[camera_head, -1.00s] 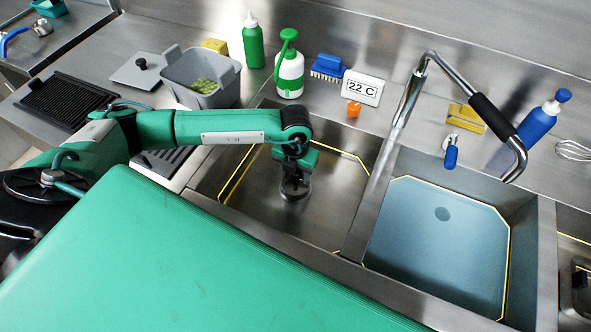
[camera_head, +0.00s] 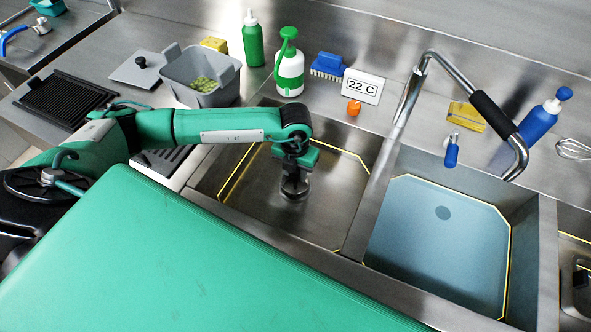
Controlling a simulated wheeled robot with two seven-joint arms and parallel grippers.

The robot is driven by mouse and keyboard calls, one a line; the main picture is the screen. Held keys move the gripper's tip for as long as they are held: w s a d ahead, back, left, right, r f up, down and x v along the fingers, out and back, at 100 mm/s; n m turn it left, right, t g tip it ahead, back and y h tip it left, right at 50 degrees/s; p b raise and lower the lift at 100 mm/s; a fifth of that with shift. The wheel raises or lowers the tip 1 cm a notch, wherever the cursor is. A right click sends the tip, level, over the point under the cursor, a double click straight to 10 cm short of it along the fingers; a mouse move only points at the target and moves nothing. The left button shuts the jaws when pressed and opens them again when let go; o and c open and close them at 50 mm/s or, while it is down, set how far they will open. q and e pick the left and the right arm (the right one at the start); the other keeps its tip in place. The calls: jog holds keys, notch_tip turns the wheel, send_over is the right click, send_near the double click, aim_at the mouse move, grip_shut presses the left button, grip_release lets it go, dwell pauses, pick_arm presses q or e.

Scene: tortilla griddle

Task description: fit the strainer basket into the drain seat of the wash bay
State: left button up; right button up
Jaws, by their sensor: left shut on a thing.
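My left gripper (camera_head: 295,172) reaches down into the left, empty basin (camera_head: 330,205) of the sink. It is shut on the strainer basket (camera_head: 294,190), a small round dark metal cup low in the basin near its middle. The gripper and basket cover the floor beneath them, so the drain seat is hidden. I cannot tell whether the basket touches the floor or sits in the seat. My right gripper is not in view.
The right basin (camera_head: 437,250) holds bluish water. A faucet (camera_head: 408,97) rises behind the divider. A spray bottle (camera_head: 290,72), brush (camera_head: 328,67), temperature sign (camera_head: 362,87) and orange item (camera_head: 354,107) line the back ledge. A grey bin (camera_head: 201,80) stands left.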

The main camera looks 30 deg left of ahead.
pick_arm(q)
jog(key=shift+f, duration=0.15)
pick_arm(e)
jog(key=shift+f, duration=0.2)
pick_arm(q)
jog(key=o, duration=1.1)
jog(key=shift+a, duration=0.1)
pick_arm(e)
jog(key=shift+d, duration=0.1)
pick_arm(q)
jog(key=shift+r, duration=0.4)
notch_tip(320, 180, up, 9)
jog(key=shift+f+b, duration=0.2)
jog(key=shift+b, duration=0.9)
notch_tip(320, 180, up, 4)
jog(key=shift+r, duration=0.2)
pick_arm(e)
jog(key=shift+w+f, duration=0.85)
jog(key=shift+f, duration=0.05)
